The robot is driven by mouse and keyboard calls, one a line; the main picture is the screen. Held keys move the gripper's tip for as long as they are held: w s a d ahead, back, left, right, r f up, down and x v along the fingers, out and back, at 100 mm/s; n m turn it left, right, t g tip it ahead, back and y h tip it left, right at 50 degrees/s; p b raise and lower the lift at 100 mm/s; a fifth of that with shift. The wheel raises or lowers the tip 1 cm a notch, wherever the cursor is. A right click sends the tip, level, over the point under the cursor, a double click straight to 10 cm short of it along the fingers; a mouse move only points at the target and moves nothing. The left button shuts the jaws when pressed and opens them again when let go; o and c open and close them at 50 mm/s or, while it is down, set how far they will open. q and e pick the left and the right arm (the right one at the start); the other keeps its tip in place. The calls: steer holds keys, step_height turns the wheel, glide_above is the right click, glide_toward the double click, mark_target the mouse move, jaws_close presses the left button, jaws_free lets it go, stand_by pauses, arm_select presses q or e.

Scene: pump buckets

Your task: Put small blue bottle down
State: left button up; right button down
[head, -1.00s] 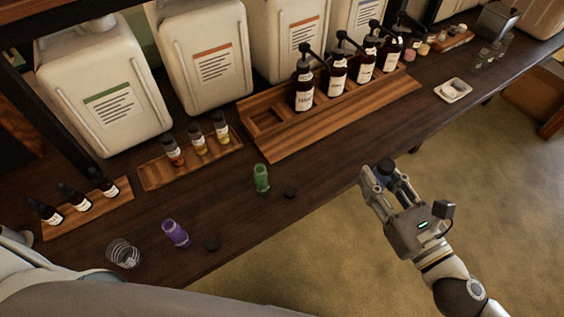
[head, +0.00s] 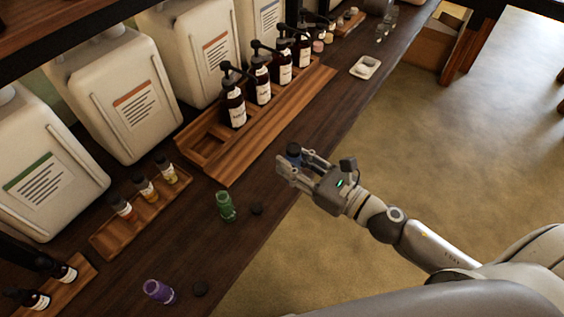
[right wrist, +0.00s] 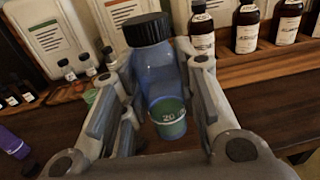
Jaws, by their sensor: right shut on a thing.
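The small blue bottle (right wrist: 153,75) with a black cap stands upright between the fingers of my right gripper (right wrist: 155,95) in the right wrist view. In the head view my right gripper (head: 291,163) is shut on the bottle, whose dark top (head: 294,149) shows between the fingertips. It is at the front edge of the dark wooden counter (head: 262,235); I cannot tell whether the bottle touches the counter. My left gripper is not in view.
A wooden rack (head: 275,117) holds several pump bottles behind. A white dish (head: 365,67) is farther right.

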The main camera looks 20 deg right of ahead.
steer(key=w+f+b, duration=0.1)
steer(key=w+f, duration=0.5)
steer(key=w, duration=0.1)
steer(key=shift+w+f, duration=0.1)
steer(key=shift+f, duration=0.25)
steer(key=shift+w+f, duration=0.1)
steer(key=shift+f, duration=1.6)
steer(key=shift+b, duration=0.3)
steer(key=shift+f, duration=0.2)
steer(key=c, duration=1.1)
jaws_free()
steer(key=shift+r, duration=0.1)
